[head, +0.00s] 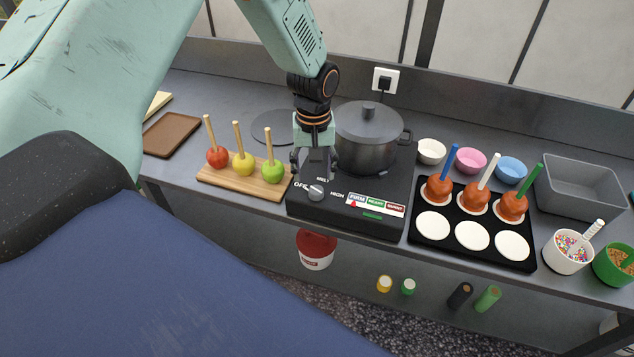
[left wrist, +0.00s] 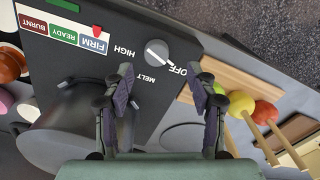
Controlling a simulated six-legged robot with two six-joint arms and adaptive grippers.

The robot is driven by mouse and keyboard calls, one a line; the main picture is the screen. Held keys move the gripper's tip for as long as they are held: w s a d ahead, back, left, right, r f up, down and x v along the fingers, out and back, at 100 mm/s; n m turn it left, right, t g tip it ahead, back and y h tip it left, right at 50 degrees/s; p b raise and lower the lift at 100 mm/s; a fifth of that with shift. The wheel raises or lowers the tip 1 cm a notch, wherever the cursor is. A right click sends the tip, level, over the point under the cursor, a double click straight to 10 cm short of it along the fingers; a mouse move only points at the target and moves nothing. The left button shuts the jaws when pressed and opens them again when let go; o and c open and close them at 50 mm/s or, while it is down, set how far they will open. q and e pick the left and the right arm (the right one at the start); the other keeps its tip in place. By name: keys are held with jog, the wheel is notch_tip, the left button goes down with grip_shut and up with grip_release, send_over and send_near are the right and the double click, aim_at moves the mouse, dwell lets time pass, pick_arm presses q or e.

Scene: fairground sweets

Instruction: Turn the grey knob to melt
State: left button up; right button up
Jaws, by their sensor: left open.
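The grey knob (head: 316,192) sits on the front of a black cooker (head: 330,213), with OFF, MELT and HIGH printed around it. In the left wrist view the knob (left wrist: 158,52) shows a white line that appears to point towards OFF. My left gripper (head: 315,172) is open above and just behind the knob. In the left wrist view its two fingers (left wrist: 165,74) are spread wide, with the knob just beyond the gap between the tips. It appears not to touch the knob. My right gripper is not in view.
A lidded grey pot (head: 366,138) stands on the cooker behind the knob. A gauge reading FIRM, READY, BURNT (head: 376,205) has its red marker at FIRM. A board (head: 240,181) with apples on sticks is close left. A black tray (head: 452,251) with coated apples is right.

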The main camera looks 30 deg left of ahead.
aim_at(316, 189)
pick_arm(q)
jog(key=f, duration=0.5)
jog(key=shift+w+d, duration=0.25)
jog(key=shift+w, duration=0.1)
jog(key=shift+s+f, duration=0.15)
jog(key=shift+f, duration=0.1)
jog(key=shift+s+a, duration=0.1)
jog(key=shift+a, duration=0.05)
jog(key=shift+w, duration=0.25)
jog(key=c, duration=0.5)
jog(key=shift+s, duration=0.1)
jog(key=c, duration=0.6)
